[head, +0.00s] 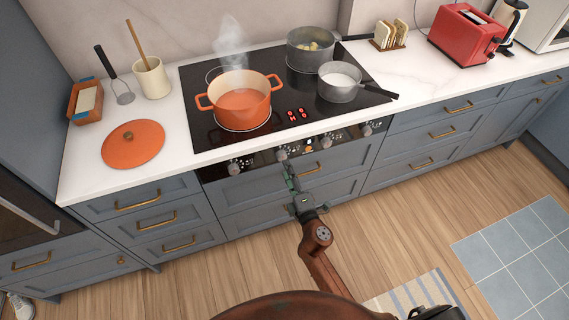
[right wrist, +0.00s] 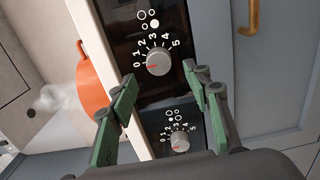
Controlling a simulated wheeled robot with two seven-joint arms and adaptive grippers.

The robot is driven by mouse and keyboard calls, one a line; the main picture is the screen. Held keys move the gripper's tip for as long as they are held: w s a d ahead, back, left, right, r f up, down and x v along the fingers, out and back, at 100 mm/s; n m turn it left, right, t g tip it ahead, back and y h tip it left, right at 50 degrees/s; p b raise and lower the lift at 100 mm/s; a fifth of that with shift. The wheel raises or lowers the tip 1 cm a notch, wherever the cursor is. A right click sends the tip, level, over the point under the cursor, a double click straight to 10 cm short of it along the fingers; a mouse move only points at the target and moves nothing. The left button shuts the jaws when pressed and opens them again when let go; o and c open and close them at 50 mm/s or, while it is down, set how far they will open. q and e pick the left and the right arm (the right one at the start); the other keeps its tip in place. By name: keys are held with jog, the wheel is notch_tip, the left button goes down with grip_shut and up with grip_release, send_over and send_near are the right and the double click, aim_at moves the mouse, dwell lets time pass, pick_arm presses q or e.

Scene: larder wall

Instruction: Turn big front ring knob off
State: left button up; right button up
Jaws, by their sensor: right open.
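A row of round grey knobs lies on the black strip below the hob (head: 222,127). My right gripper (head: 289,174) is in front of the second knob from the left (head: 282,154). In the right wrist view my open right gripper (right wrist: 160,84) has its green fingers spread, with a knob (right wrist: 158,62) a little beyond the tips; contact cannot be told. Its red mark points left, near the 0 of its 0-to-5 scale. A second knob (right wrist: 180,142) shows lower, between the fingers. The orange pot (head: 240,102) steams on the front left ring. My left gripper is out of view.
Two grey pans, the rear pot (head: 309,50) and the front saucepan (head: 340,83), stand on the hob's right side. An orange lid (head: 133,143) lies on the counter at left. A red toaster (head: 466,35) stands at right.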

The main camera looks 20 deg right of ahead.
jog(key=s, duration=0.7)
jog(key=shift+d, duration=0.1)
